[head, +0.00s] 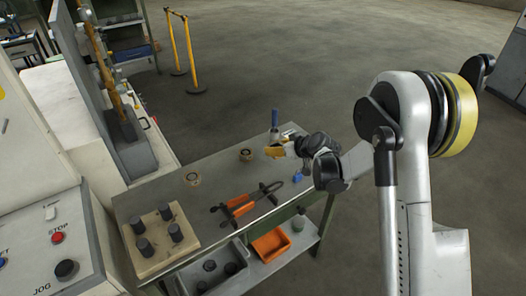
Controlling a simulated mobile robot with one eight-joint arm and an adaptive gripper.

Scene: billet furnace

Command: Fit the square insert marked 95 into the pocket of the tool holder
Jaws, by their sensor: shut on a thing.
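My gripper (279,151) hangs over the far part of the grey workbench, reaching in from the right. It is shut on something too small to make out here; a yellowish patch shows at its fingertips. I cannot read any mark 95, and I cannot make out the square insert. The tool holder and its pocket cannot be picked out for sure. A small blue object (297,176) is on the bench just below my gripper in the picture. A blue-handled tool (275,118) stands upright behind the gripper.
The workbench (215,178) also bears two small round pieces (193,179), orange-handled tongs (240,205) and a pale block with several dark cylinders (142,247). A grey bin (210,275) and an orange bin (271,244) sit on the lower shelf. A control panel (50,240) stands left.

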